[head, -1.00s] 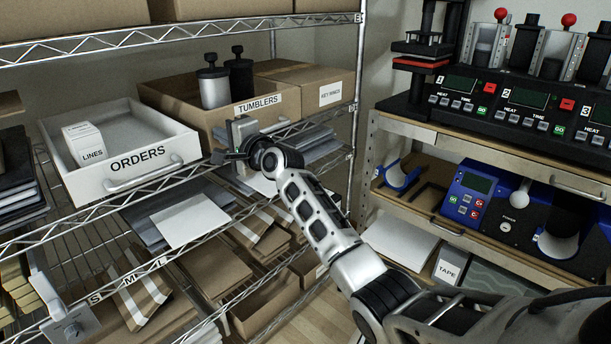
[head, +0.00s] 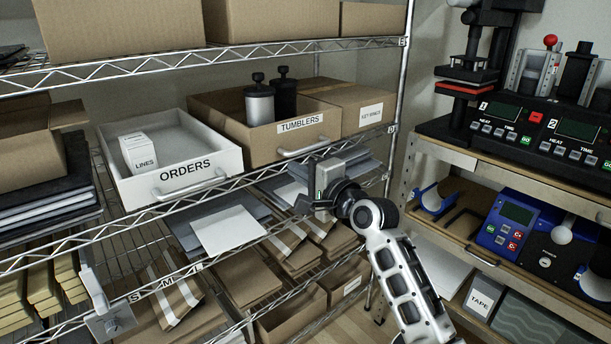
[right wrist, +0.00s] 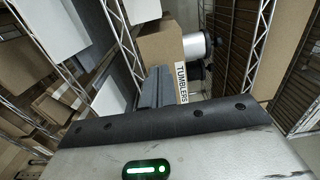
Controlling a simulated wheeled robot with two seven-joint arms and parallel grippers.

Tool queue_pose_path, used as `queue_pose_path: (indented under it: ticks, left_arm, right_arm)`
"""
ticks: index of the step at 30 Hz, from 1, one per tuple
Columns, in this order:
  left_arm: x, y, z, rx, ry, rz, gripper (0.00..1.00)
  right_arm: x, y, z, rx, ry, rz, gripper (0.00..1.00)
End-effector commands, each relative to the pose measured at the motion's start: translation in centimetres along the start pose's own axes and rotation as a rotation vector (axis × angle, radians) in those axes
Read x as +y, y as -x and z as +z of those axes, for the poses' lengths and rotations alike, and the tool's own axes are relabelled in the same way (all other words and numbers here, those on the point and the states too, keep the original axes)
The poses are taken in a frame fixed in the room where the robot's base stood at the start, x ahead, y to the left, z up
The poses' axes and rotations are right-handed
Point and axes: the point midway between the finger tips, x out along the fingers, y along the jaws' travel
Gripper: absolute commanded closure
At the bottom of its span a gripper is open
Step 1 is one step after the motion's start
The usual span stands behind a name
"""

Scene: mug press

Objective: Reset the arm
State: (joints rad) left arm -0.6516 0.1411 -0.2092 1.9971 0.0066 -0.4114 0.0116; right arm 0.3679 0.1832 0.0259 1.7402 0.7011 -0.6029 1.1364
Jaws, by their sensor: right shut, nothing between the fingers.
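My right arm comes in from the lower right of the head view, and its gripper (head: 308,204) is in front of the shelf rack, below the front of the tumblers box (head: 235,127). In the right wrist view the two grey fingers (right wrist: 155,88) lie together with nothing between them, pointing toward the shelves. The tumblers box holds a silver tumbler (head: 259,103) and a black tumbler (head: 286,100), both upright. The gripper looks apart from the box and its handle. My left gripper is not in the head view.
A white orders tray (head: 225,160) with a small lines box (head: 139,153) stands left of the tumblers box. Wire shelf edges run close behind the gripper. The bench on the right carries presses (head: 510,125) and a blue machine (head: 515,222).

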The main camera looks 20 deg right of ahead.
Motion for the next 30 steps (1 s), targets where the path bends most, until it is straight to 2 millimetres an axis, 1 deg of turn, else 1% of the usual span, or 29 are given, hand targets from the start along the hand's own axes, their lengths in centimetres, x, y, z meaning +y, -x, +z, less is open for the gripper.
queue_pose_path:
  ticks: [1,3,8,10,11,14,15,17,18,20,21,23,24,26,27,30]
  left_arm:
    - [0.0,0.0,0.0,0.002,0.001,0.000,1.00]
    - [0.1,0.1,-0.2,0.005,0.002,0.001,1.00]
    - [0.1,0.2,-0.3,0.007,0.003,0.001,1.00]
    - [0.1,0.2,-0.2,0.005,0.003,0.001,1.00]
    - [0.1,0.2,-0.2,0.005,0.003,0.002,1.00]
    - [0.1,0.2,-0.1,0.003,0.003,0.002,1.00]
    - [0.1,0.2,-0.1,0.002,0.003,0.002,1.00]
    - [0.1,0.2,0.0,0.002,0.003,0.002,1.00]
    - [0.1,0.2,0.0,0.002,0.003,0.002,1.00]
    - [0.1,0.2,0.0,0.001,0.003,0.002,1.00]
    - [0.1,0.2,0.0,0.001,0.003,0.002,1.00]
    - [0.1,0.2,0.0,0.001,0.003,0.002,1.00]
    - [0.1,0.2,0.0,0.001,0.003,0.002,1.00]
    - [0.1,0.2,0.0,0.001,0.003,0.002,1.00]
    - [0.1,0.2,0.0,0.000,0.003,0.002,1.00]
    - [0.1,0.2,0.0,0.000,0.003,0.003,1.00]
  right_arm:
    - [0.1,0.6,0.0,0.000,0.000,0.001,1.00]
    - [0.1,1.2,0.0,0.000,0.001,0.000,1.00]
    - [0.0,1.6,0.0,-0.001,0.001,0.001,1.00]
    - [0.6,1.8,0.1,0.001,0.013,0.010,1.00]
    - [1.1,1.9,0.3,0.002,0.027,0.019,1.00]
    - [4.6,2.9,1.1,0.007,0.128,0.079,1.00]
    - [6.8,3.7,1.7,0.006,0.196,0.117,1.00]
    - [10.4,5.3,2.8,-0.003,0.320,0.180,1.00]
    - [13.0,6.7,3.8,-0.016,0.415,0.227,1.00]
    - [16.7,9.1,5.3,-0.046,0.563,0.293,1.00]
    - [19.0,10.9,6.3,-0.074,0.664,0.336,1.00]
    - [22.1,13.7,8.0,-0.125,0.814,0.392,1.00]
    - [24.0,15.7,9.1,-0.165,0.911,0.426,1.00]
    - [26.3,18.6,10.8,-0.228,1.046,0.465,1.00]
    - [27.6,20.5,11.9,-0.272,1.128,0.485,1.00]
    - [29.7,24.3,14.1,-0.370,1.295,0.515,1.00]
